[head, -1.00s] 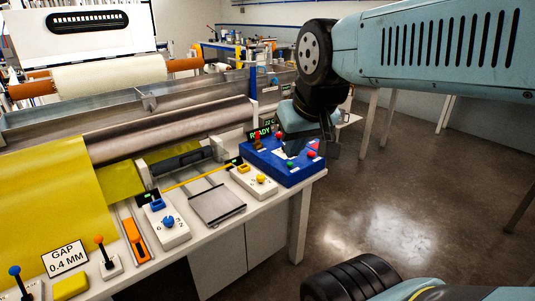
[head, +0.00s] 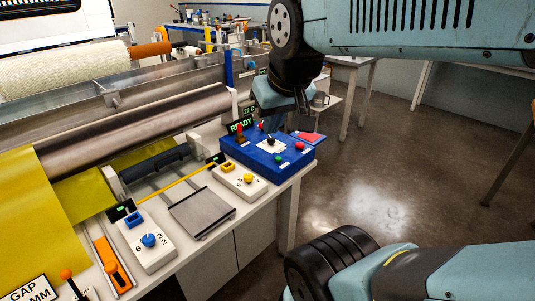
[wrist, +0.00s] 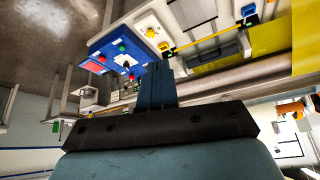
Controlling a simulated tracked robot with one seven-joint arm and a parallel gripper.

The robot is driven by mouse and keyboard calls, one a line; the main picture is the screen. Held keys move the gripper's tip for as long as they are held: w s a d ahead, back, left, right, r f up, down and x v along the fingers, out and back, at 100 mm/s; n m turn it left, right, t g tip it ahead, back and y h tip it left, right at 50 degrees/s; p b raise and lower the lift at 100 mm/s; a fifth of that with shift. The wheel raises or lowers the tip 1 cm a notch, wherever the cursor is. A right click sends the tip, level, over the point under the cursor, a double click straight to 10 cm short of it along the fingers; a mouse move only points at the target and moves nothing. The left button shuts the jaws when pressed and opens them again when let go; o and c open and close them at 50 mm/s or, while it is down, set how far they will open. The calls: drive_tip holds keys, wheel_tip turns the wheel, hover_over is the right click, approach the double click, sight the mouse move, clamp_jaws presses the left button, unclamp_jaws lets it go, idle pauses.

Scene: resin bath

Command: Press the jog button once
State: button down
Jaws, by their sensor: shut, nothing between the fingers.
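The blue control box (head: 240,151) sits at the right end of the bench. On its top are a green button (head: 277,158), a red button (head: 299,146), a red pad (head: 309,137), a red-topped lever (head: 239,130) and a black knob (head: 270,141) on a white plate. No label tells me which control is the jog button. My gripper (head: 270,129) is shut and empty, pointing down over the back of the box; its gap to the box is hard to judge. In the wrist view my fingers (wrist: 157,68) are together beside the blue box (wrist: 108,40).
The roller (head: 150,130) runs behind. Floor is open on the right.

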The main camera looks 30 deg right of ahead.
drive_tip(key=w+d+f+m+h, duration=0.25)
drive_tip(key=w+d, duration=0.35)
drive_tip(key=w, duration=0.7)
drive_tip(key=m+t+y, duration=0.2)
drive_tip(key=m+t, duration=0.2)
drive_tip(key=m, duration=0.3)
hover_over(280, 159)
wheel_tip(280, 159, down, 21)
drive_tip(key=shift+w+r, duration=0.1)
drive_tip(key=shift+f, duration=4.4)
